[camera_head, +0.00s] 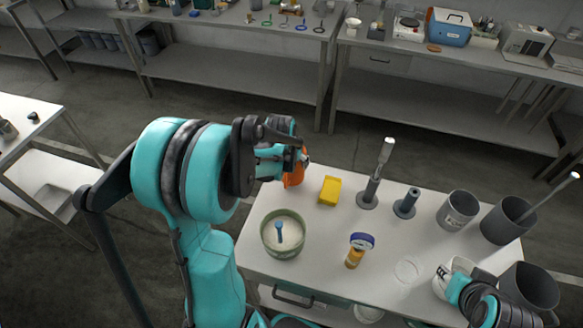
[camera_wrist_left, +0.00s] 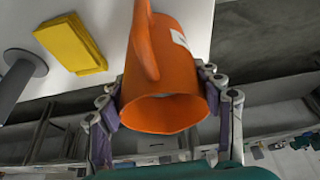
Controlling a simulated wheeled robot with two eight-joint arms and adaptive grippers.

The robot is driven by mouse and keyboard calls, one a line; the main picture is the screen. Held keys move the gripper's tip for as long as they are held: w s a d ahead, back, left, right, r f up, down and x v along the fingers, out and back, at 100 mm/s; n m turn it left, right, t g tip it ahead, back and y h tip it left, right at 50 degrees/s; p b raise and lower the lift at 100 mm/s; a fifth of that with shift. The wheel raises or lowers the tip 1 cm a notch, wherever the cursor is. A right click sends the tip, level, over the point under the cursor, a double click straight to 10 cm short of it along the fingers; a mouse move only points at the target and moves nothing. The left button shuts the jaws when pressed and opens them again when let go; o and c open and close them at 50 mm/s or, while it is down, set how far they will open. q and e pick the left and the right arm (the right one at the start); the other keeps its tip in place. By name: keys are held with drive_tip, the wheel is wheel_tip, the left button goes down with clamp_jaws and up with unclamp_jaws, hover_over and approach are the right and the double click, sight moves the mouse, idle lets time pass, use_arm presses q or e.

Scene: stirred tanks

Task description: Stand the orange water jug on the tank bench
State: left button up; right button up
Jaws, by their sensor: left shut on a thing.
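The orange water jug (camera_head: 293,177) is mostly hidden behind my left gripper (camera_head: 290,160) at the far left corner of the white bench (camera_head: 330,230). In the left wrist view, the jug (camera_wrist_left: 165,65) sits between the fingers of my left gripper (camera_wrist_left: 165,98), which is shut on it. Its mouth faces the camera, its handle is at the upper left, and a white label shows. I cannot tell whether the jug touches the bench. My right gripper (camera_head: 455,287) is at the bench's right front, beside a white vessel (camera_head: 443,282); its fingers are not clear.
A yellow block (camera_head: 330,190) lies close right of the jug. A grey stand (camera_head: 369,191), a green bowl (camera_head: 283,239), an amber jar (camera_head: 355,255) and several grey buckets (camera_head: 507,217) are on the bench. Bare bench top lies between the bowl and stand.

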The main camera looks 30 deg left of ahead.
use_arm(q)
wheel_tip(320, 180, down, 3)
drive_tip(key=shift+r+b, duration=0.1)
drive_tip(key=shift+b, duration=0.25)
drive_tip(key=o, duration=1.8)
drive_tip(key=shift+o, duration=0.2)
